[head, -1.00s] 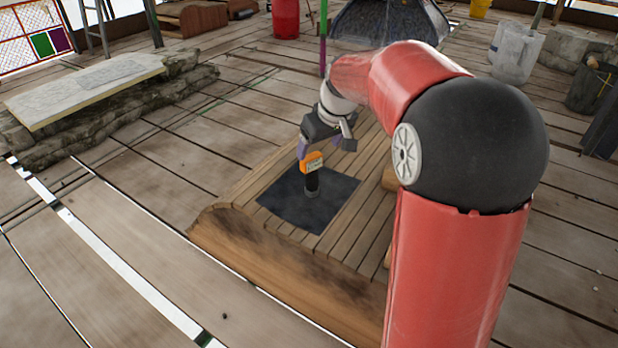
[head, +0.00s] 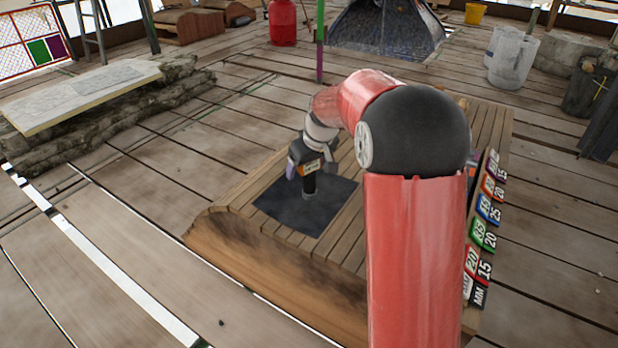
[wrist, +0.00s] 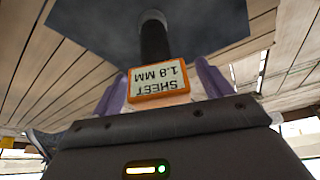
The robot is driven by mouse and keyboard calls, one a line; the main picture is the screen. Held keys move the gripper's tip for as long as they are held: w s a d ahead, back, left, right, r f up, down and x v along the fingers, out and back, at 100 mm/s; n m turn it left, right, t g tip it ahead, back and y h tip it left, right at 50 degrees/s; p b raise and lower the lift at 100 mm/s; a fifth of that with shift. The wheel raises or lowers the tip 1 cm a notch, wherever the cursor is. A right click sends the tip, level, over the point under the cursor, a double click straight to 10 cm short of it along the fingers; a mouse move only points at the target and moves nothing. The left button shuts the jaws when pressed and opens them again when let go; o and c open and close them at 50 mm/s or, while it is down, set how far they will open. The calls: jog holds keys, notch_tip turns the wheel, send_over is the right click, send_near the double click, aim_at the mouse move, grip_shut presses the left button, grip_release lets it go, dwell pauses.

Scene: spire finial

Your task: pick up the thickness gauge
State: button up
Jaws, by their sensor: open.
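The thickness gauge (wrist: 158,80) has an orange body with a pale display reading "SHEET 1.8 MM", upside down in the wrist view, on a black cylindrical stem. It stands upright on a dark mat (head: 272,207); in the head view its lower part (head: 309,184) shows below my gripper. My gripper (head: 312,167) is open, with its purple fingers on either side of the orange body in the wrist view (wrist: 160,88). I cannot tell whether either finger touches it.
The mat lies on a slatted wooden platform (head: 345,232). Coloured numbered labels (head: 484,222) line the platform's right side. A pale slab on stacked stone (head: 80,95) is at the left, and a thin green and purple pole (head: 320,45) stands behind.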

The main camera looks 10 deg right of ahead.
jog(key=shift+c, duration=0.5)
jog(key=c, duration=1.2)
jog(key=shift+o, duration=0.2)
jog(key=shift+r, duration=0.15)
